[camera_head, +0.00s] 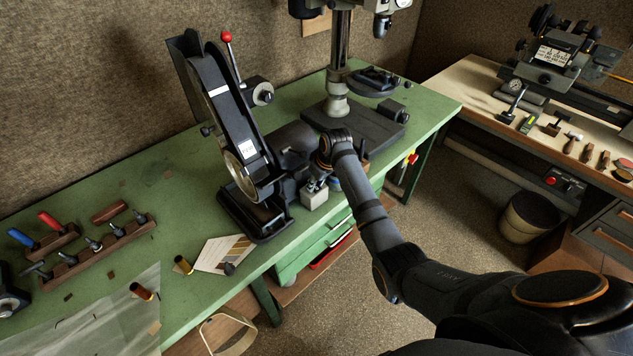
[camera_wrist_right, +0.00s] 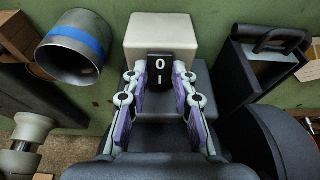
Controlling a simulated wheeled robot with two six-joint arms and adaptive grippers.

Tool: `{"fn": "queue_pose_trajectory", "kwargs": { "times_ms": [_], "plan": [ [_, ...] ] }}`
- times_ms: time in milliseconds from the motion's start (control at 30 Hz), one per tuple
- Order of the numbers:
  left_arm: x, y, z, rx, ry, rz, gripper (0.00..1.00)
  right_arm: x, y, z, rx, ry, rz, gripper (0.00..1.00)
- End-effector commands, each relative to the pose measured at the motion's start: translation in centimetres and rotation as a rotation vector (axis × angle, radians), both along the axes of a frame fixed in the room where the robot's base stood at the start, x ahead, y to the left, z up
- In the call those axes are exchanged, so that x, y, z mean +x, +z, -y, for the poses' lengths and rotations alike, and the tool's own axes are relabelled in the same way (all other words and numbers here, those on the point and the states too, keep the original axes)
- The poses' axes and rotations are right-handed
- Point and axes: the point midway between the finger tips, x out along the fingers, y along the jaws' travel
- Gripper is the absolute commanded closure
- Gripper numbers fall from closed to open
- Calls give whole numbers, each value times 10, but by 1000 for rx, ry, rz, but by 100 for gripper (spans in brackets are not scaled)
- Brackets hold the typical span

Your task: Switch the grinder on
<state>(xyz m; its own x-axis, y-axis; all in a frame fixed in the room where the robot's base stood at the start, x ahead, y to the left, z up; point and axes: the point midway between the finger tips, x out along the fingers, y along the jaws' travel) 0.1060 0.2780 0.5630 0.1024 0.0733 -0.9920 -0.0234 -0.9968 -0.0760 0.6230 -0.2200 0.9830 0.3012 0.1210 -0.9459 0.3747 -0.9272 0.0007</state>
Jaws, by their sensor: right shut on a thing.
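The belt grinder (camera_head: 235,130) stands tilted up on the green bench, with a red-knobbed lever at its top. Its pale switch box (camera_head: 314,197) sits at the front right of its base. In the right wrist view the box (camera_wrist_right: 160,32) carries a black rocker switch (camera_wrist_right: 158,72) marked O and I. My right gripper (camera_head: 318,184) is at the box, and its fingers (camera_wrist_right: 158,85) are shut on the switch, one on each side. The exact contact and the rocker's tilt cannot be made out. My left gripper is not in view.
A blue-banded metal cup (camera_wrist_right: 78,46) stands close left of the fingers in the wrist view. A drill press base (camera_head: 352,123) stands behind my right arm.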

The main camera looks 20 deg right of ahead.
Motion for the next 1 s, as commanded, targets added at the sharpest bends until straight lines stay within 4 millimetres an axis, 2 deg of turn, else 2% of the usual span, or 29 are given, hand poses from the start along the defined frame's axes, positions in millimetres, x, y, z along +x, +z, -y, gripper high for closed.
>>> {"fn": "queue_pose_trajectory", "kwargs": {
  "times_ms": [33,100,400,800,833,1000],
  "plan": [
    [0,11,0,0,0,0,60,2,8,-1,-13,0,-40,100],
    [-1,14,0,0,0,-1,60,4,7,-3,-38,0,-101,100],
    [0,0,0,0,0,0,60,9,1,-4,-115,1,-286,100],
    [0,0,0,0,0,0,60,9,3,-4,-127,0,-311,100],
    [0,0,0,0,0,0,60,9,3,-4,-127,0,-311,73],
    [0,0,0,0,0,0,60,9,3,-4,-126,1,-310,51]
  ]
}}
